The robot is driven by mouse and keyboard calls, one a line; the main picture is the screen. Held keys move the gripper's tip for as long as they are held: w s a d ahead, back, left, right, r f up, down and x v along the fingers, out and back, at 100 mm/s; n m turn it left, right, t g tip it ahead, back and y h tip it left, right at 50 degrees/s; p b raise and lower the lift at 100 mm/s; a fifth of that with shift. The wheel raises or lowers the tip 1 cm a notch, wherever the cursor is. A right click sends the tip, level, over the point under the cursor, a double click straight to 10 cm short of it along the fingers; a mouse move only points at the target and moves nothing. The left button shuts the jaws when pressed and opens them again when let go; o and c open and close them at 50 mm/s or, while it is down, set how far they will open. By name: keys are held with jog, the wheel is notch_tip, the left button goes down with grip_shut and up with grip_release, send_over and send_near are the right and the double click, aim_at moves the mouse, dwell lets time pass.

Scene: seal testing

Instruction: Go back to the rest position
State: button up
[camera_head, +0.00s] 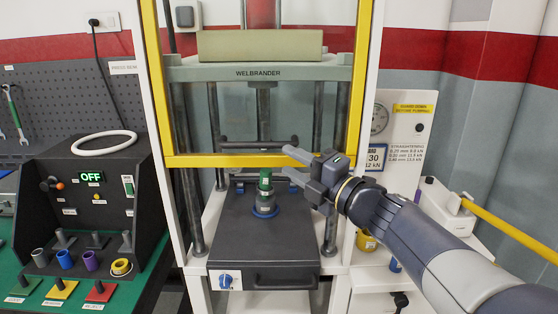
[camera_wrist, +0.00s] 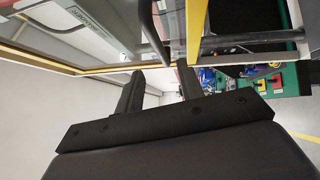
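My gripper (camera_head: 288,161) is at the front of the press, at the right of the green part (camera_head: 265,179). Its two fingers are apart with nothing between them. The wrist view also shows the gripper (camera_wrist: 160,82) with an empty gap between the fingers. The green part stands upright on a grey fixture (camera_head: 265,199) with a blue ring at its base, on the dark platform (camera_head: 236,235) of the press. The fingertips look close to the green part in the picture; I cannot tell the exact distance.
The press has a yellow-framed clear guard (camera_head: 258,161) just behind and above my gripper. At the left, a black control box (camera_head: 95,215) reads OFF, with a white ring (camera_head: 103,143) on top and several coloured rings in front. A yellow bar (camera_head: 510,231) lies at the right.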

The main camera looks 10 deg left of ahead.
aim_at(260, 150)
jog(key=shift+s+d, duration=0.25)
jog(key=shift+d, duration=0.1)
jog(key=shift+w+a, duration=0.1)
jog(key=x, duration=0.3)
jog(key=p+x, duration=0.1)
jog(key=x, duration=0.3)
jog(key=p+x, duration=0.1)
jog(key=x, duration=0.2)
jog(key=shift+w+a+f, duration=0.2)
jog(key=shift+a+f, duration=0.1)
jog(key=shift+f, duration=0.3)
